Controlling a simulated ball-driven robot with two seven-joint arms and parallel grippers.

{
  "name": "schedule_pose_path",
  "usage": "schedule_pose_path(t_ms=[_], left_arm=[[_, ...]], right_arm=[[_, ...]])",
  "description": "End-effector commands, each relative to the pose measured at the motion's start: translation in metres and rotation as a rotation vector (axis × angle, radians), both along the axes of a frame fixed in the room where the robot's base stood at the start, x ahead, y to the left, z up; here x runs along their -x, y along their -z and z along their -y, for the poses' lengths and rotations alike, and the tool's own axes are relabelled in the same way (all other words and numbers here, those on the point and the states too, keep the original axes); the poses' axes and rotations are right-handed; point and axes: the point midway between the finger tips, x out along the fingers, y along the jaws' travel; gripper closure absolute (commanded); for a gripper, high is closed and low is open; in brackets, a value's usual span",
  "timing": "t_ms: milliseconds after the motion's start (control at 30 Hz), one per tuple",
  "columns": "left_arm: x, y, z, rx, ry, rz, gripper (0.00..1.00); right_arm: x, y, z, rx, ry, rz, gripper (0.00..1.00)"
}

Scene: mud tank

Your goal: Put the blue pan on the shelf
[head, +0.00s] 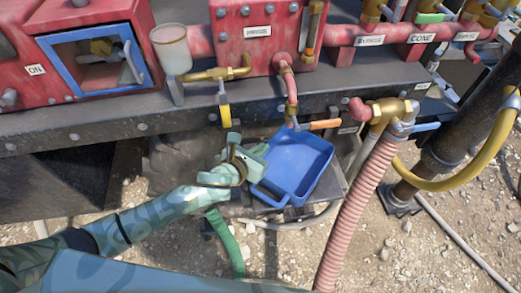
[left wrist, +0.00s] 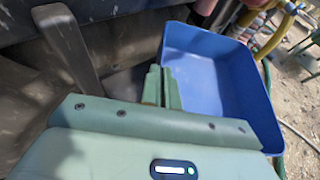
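The blue pan (head: 297,165) is a shallow rectangular tray with a loop handle at its near left corner. It lies over a grey metal shelf (head: 334,187) below the pipes; I cannot tell whether it fully rests there. My left gripper (head: 262,155) is at the pan's left rim. In the left wrist view, the gripper's fingers (left wrist: 162,88) are close together at the left wall of the pan (left wrist: 215,75), which runs in between them. The pan's inside looks empty. My right gripper is not in view.
A red machine (head: 90,50) with pipes and brass valves stands behind, on a dark beam (head: 80,135). An orange-handled valve (head: 325,124) hangs just above the pan's far edge. A ribbed pink hose (head: 352,215) drops close on the right. Gravel ground is in front.

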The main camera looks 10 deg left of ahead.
Motion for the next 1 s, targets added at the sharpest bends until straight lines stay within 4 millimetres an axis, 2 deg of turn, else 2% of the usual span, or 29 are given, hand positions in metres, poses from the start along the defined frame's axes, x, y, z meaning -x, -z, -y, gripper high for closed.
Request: schedule_pose_path(t_ms=[133,267,300,333,367,667,833,1000], left_arm=[[0.000,-0.002,0.000,0.002,0.001,0.001,1.00],[0.000,0.002,0.000,0.002,0.000,0.001,1.00],[0.000,0.001,0.000,0.000,0.000,0.001,0.86],[0.000,0.001,0.000,0.000,0.000,0.001,0.78],[0.000,0.001,0.000,0.000,0.000,0.001,0.76],[0.000,-0.002,0.000,0.000,0.000,0.001,0.76],[0.021,-0.012,-0.011,-0.003,0.001,0.000,0.76],[0.055,-0.028,-0.028,-0.002,0.002,0.000,0.76]], right_arm=[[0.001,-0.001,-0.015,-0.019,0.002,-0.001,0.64],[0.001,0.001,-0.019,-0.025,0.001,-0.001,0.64],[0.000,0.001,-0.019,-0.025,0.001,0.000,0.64],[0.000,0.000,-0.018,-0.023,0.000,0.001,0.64],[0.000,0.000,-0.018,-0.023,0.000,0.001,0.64],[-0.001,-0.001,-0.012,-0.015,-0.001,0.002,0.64],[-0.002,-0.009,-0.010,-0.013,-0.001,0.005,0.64],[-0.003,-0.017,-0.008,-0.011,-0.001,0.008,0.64]])
